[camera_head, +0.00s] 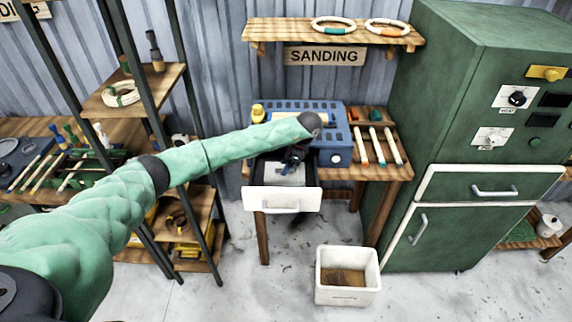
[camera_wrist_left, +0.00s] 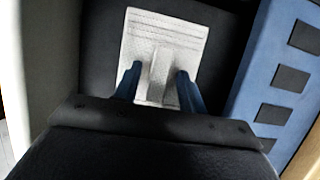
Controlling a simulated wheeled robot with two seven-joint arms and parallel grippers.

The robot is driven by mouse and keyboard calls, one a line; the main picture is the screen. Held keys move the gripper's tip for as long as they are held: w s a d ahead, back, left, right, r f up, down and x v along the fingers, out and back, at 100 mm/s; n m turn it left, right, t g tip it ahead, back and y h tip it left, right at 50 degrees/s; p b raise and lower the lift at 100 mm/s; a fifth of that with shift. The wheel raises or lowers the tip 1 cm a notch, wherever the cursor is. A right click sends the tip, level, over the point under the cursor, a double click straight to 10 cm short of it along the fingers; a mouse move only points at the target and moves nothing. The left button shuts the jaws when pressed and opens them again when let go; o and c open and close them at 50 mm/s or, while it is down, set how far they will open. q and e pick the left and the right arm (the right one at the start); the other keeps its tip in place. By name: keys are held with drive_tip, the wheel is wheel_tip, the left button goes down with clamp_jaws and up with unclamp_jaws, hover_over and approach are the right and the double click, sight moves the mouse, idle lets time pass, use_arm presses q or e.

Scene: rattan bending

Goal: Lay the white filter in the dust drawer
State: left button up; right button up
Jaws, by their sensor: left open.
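The dust drawer (camera_head: 283,199) is pulled out below the blue sanding machine (camera_head: 335,140), with a white front and dark inside. The white filter (camera_head: 284,176) shows inside the drawer, partly hidden by my gripper. In the left wrist view the filter (camera_wrist_left: 183,38) is a textured white rectangle with a raised tab, against the dark drawer floor. My left gripper (camera_head: 293,160) reaches down into the drawer over the filter. Its two blue fingers (camera_wrist_left: 157,82) stand apart on either side of the tab, with gaps showing. My right gripper is not in view.
A green cabinet (camera_head: 462,120) stands at the right. A white bin (camera_head: 346,277) stands on the floor in front. Sanding tools (camera_head: 378,146) lie right of the machine. A shelf with rings (camera_head: 335,32) hangs above, and a black-framed rack (camera_head: 140,95) stands at the left.

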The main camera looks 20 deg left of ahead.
use_arm(q)
drive_tip(key=shift+w+d+r+b, duration=0.1)
drive_tip(key=shift+d+r+b, duration=0.2)
drive_tip(key=shift+r+b, duration=0.25)
drive_tip(key=b+v, duration=0.2)
drive_tip(key=v, duration=0.2)
drive_tip(key=shift+d+r, duration=0.15)
drive_tip(key=b+v, duration=0.1)
drive_tip(key=v, duration=0.5)
drive_tip(key=shift+r, duration=0.25)
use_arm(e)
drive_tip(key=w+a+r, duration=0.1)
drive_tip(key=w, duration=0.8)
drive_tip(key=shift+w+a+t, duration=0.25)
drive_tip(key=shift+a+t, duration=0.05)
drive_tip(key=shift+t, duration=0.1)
